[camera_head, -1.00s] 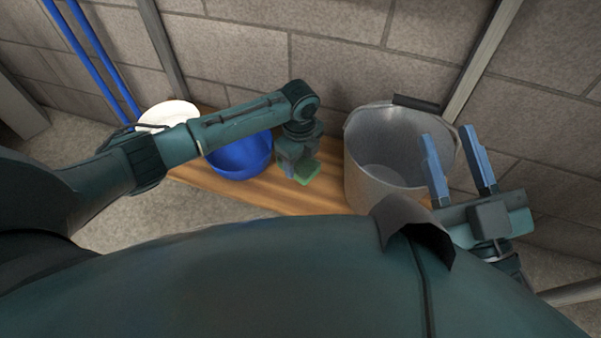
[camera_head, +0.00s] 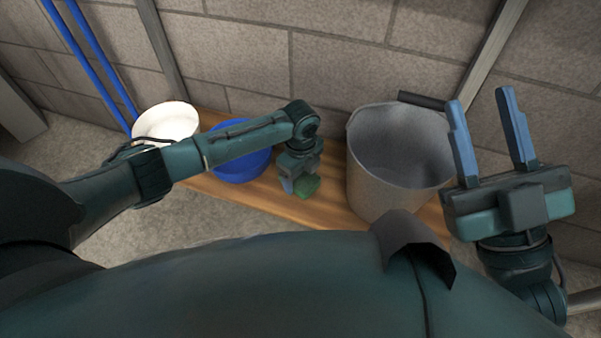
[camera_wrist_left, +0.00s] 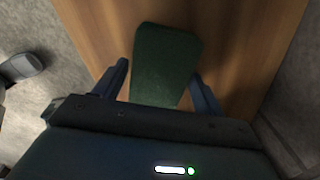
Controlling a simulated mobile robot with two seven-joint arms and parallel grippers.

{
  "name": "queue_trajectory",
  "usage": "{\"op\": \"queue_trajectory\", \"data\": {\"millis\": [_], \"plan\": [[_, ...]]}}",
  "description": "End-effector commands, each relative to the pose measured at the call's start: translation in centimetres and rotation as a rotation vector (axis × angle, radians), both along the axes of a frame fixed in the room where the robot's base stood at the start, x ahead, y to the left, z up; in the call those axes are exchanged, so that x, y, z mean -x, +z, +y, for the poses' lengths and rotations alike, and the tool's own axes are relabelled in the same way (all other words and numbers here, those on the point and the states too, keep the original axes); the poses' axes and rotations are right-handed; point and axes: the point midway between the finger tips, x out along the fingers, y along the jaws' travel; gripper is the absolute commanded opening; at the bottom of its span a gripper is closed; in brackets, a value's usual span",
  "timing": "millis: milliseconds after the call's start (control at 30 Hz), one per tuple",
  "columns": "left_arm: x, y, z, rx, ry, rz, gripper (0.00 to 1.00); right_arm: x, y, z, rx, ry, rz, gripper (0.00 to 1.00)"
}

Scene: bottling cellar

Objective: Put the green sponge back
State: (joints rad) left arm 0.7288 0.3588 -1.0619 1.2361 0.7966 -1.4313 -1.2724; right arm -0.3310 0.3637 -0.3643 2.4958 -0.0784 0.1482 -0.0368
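The green sponge (camera_head: 307,187) is at the fingers of my left gripper (camera_head: 297,184), above the wooden board between the blue bucket and the metal bucket. Whether the sponge touches the board is hard to tell. My right gripper (camera_head: 490,130) is open and empty, fingers up, to the right of the metal bucket.
The wooden board (camera_head: 265,202) runs along the block wall. A white bucket (camera_head: 167,122) and a blue bucket (camera_head: 240,166) stand left of the sponge, partly behind my left arm. A large metal bucket (camera_head: 375,180) stands right of it. Blue poles (camera_head: 97,55) lean at the left.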

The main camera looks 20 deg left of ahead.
Motion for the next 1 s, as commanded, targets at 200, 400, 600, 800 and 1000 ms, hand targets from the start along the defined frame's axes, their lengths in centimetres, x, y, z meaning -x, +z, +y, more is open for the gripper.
{"op": "queue_trajectory", "data": {"millis": [200,400,600,800,1000], "plan": [[0.0,0.0,0.0,0.000,0.000,0.000,0.79,0.0,0.0,0.0,-0.001,0.001,0.000,0.36],[0.0,0.6,0.0,0.000,-0.001,-0.001,0.79,0.0,0.2,0.0,-0.001,0.001,0.000,0.36],[0.0,4.2,0.0,0.001,-0.001,-0.002,0.79,-0.1,-1.8,0.2,-0.015,-0.003,0.182,0.36],[-0.1,8.6,0.0,0.001,-0.001,-0.003,0.79,0.6,-4.5,0.5,-0.036,-0.005,0.395,0.36],[0.0,11.5,0.0,0.001,0.000,0.000,0.79,1.0,-5.6,0.5,-0.027,-0.020,0.470,0.36]]}}
